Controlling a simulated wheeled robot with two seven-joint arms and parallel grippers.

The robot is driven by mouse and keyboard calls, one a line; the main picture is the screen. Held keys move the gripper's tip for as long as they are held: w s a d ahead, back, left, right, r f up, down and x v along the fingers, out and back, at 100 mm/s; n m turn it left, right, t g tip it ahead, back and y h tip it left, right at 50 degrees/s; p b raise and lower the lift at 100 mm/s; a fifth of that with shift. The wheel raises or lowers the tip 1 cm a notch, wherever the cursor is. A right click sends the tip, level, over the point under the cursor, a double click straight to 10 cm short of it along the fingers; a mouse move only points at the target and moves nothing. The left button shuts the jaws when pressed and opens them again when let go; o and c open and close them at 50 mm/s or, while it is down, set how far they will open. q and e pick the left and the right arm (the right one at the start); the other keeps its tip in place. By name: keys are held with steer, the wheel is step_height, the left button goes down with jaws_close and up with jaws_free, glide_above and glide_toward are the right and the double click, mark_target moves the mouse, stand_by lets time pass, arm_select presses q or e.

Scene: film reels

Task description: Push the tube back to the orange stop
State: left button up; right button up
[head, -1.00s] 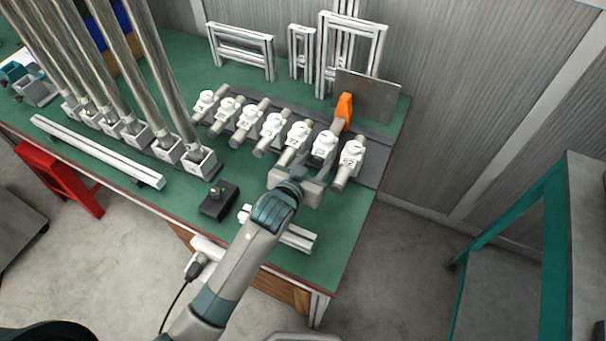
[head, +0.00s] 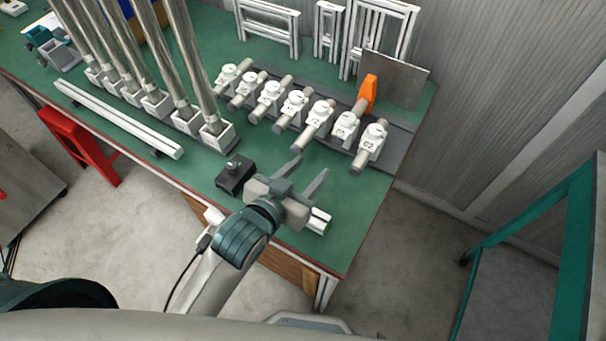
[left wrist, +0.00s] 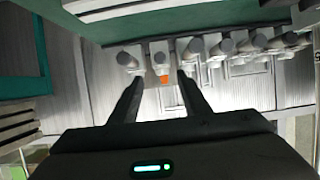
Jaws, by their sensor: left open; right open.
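The orange stop (head: 368,92) stands upright behind the row of clamped grey tubes, second from the right. The tube (head: 359,106) in front of it lies in a white clamp (head: 345,126). Its rear end reaches the stop's foot; whether they touch is hard to tell. Its front end protrudes less than its neighbours' ends. My left gripper (head: 310,167) is open and empty, in front of the row and apart from the tubes. In the left wrist view, upside down, the tube (left wrist: 159,49) and orange stop (left wrist: 163,79) appear between the fingers. My right gripper is not in view.
A black box (head: 234,175) sits left of my gripper. A white rail (head: 319,222) lies under it near the front edge. Tall steel tubes (head: 195,70) stand in holders at left. A grey plate (head: 400,78) stands behind the stop. The bench's right front corner (head: 350,235) is clear.

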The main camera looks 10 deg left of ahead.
arm_select(q)
steer(key=shift+v, duration=0.9)
arm_select(e)
steer(key=shift+s+a, duration=0.15)
steer(key=shift+s, duration=0.3)
steer(key=shift+w, duration=0.25)
arm_select(q)
steer(key=shift+s, duration=0.15)
